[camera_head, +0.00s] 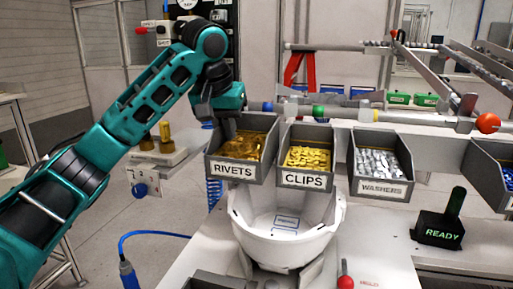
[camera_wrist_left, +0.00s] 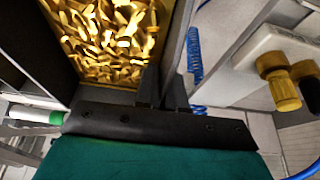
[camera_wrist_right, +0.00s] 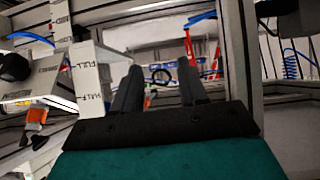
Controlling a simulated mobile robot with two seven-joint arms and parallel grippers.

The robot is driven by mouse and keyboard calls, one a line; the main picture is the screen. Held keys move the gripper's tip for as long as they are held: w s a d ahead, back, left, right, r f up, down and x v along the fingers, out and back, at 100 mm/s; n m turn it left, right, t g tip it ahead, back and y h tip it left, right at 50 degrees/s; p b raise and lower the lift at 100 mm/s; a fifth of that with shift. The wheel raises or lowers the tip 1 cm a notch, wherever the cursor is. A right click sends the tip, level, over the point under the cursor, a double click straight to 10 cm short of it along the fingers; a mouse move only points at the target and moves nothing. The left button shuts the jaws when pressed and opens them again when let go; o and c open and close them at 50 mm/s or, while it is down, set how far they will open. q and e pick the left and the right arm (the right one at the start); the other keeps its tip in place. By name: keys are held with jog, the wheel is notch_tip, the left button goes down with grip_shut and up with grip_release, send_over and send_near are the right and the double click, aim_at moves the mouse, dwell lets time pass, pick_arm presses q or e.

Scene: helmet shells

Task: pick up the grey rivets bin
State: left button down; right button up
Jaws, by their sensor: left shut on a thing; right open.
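The grey rivets bin (camera_head: 232,169), labelled RIVETS and holding gold rivets, is left of the clips bin in the head view. My left gripper (camera_head: 222,113) comes down at its back left. In the left wrist view my left gripper (camera_wrist_left: 170,90) is shut on the bin's side wall (camera_wrist_left: 180,35), with the gold rivets (camera_wrist_left: 108,40) beside the fingers. I cannot tell whether the bin is lifted off its support. My right gripper (camera_wrist_right: 158,90) shows only in its wrist view, open with nothing between its fingers.
The clips bin (camera_head: 303,180) is close on the right, followed by the washers bin (camera_head: 381,188) and a blue-filled bin. A white helmet shell (camera_head: 285,248) lies below the bins. A READY sign (camera_head: 440,233) stands at the right. A blue hose (camera_head: 160,234) runs at the lower left.

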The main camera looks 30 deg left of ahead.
aim_at(214, 130)
pick_arm(q)
jog(key=shift+s+d, duration=0.2)
jog(key=shift+s, duration=0.55)
jog(key=shift+s+d, duration=0.15)
jog(key=shift+s, duration=0.65)
jog(key=shift+s+d, duration=0.2)
jog(key=shift+s, duration=0.55)
